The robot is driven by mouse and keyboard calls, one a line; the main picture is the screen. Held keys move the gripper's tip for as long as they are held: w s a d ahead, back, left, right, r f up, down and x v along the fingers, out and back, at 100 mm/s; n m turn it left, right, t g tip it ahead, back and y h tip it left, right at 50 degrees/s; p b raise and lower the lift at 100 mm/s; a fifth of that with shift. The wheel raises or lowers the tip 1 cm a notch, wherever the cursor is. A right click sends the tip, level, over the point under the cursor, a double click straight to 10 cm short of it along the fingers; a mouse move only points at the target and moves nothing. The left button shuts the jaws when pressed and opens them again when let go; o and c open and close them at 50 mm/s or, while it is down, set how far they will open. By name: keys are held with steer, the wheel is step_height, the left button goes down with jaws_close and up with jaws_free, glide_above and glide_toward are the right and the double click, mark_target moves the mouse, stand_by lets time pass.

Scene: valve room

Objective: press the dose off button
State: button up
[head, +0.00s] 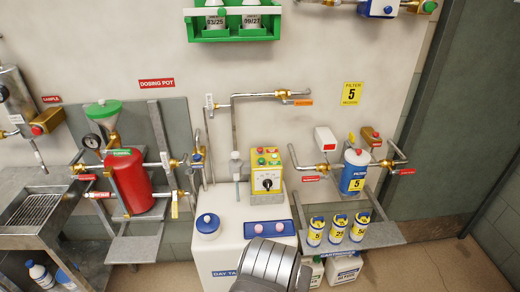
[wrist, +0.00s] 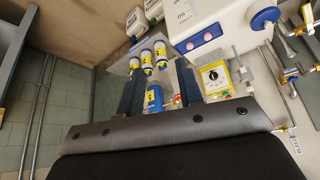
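A yellow control box (head: 267,180) is on the wall in the middle of the head view. It has a black dial on its front and small red and green buttons on top; their labels are too small to read. The box also shows in the wrist view (wrist: 216,78), right of my gripper. A blue panel (head: 270,229) with two pinkish round parts lies on the white tank below; it also shows in the wrist view (wrist: 200,40). My gripper (wrist: 159,66) is open and empty, its two dark fingers apart from the box. In the head view only a grey arm part shows, at the bottom.
The white day tank (head: 226,252) stands below the box, with a blue cap on top. Pipes and valves flank the box. A blue filter (head: 354,172) and several yellow-and-blue cartridges on a shelf (head: 385,234) are to the right. A red dosing pot (head: 130,182) is left.

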jaws_close()
stand_by(1.5)
